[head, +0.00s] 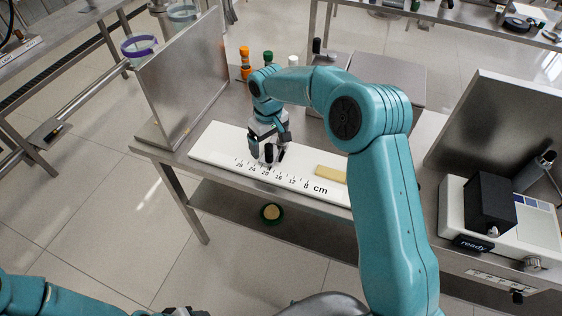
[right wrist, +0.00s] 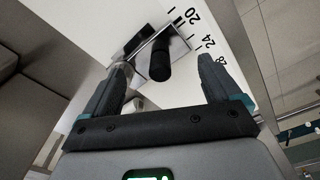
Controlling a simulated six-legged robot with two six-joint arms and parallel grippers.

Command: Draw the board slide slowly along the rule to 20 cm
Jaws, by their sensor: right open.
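The white board (head: 225,150) lies on the steel bench, with a rule in cm along its near edge. The slide (right wrist: 157,62) is a small metal piece with a black upright knob (right wrist: 157,66); in the right wrist view it sits close to the 20 and 24 marks, its exact reading unclear. In the head view my gripper mostly hides it. My right gripper (head: 268,160) is above the rule near 20. Its fingers (right wrist: 158,82) are open, apart on either side of the knob. Part of my left gripper (head: 185,312) shows at the bottom edge, its jaws unclear.
A yellow strip (head: 330,173) lies on the board to the right. An upright metal panel (head: 185,75) stands at the left end. Bottles (head: 245,62) and a steel box (head: 385,75) are behind. A device reading "ready" (head: 470,243) stands at right.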

